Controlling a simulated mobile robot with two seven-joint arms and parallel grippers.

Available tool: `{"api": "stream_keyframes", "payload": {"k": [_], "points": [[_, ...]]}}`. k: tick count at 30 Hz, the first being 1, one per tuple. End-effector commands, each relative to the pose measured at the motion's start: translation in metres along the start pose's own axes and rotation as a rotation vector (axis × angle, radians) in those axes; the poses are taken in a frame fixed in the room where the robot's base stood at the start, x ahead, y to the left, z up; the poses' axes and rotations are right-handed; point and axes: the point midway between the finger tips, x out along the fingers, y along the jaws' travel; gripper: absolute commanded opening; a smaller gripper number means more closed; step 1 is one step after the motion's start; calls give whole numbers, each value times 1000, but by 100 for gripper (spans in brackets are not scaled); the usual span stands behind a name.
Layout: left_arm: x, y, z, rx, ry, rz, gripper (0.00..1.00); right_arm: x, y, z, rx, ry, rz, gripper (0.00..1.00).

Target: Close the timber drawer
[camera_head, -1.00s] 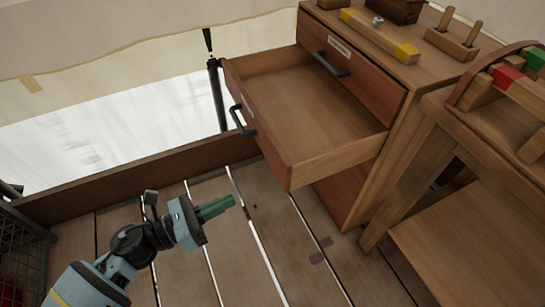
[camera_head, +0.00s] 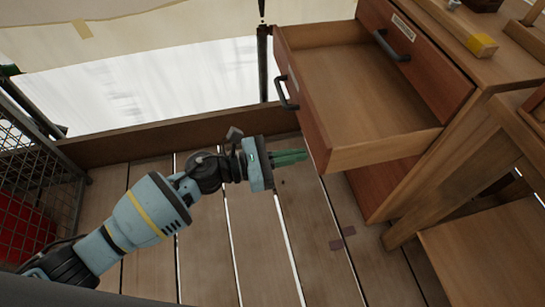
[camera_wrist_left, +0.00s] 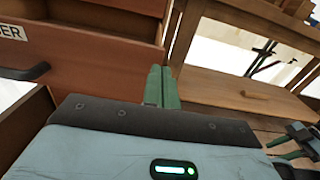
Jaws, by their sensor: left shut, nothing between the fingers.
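The timber drawer, a reddish-brown front (camera_head: 304,105) with a dark bar handle (camera_head: 287,93), is pulled far out of the wooden cabinet and looks empty. My left gripper (camera_head: 306,156) has its green fingers together and empty, low near the drawer front's lower corner; contact cannot be told. In the left wrist view the left fingers (camera_wrist_left: 161,85) point past a wooden front (camera_wrist_left: 95,70) with a label ending in "BER" and a dark handle (camera_wrist_left: 25,71).
A wooden bench (camera_head: 480,250) stands at the right. A low wooden board (camera_head: 180,135) edges the plank floor. A wire cage (camera_head: 45,175) stands at the left. Bare planks lie before the cabinet.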

Motion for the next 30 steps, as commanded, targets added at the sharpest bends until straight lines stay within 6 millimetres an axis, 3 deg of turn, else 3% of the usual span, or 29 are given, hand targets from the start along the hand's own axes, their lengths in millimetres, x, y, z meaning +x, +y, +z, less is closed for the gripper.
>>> {"api": "stream_keyframes", "payload": {"k": [6,12,30], "points": [[36,0,0,0,0,-1,0,4,1,-4,-2,10,1,36],[53,0,0,0,0,0,0,6,2,-5,-2,12,2,36],[56,0,0,0,0,0,0,3,2,2,0,-3,3,36]]}}
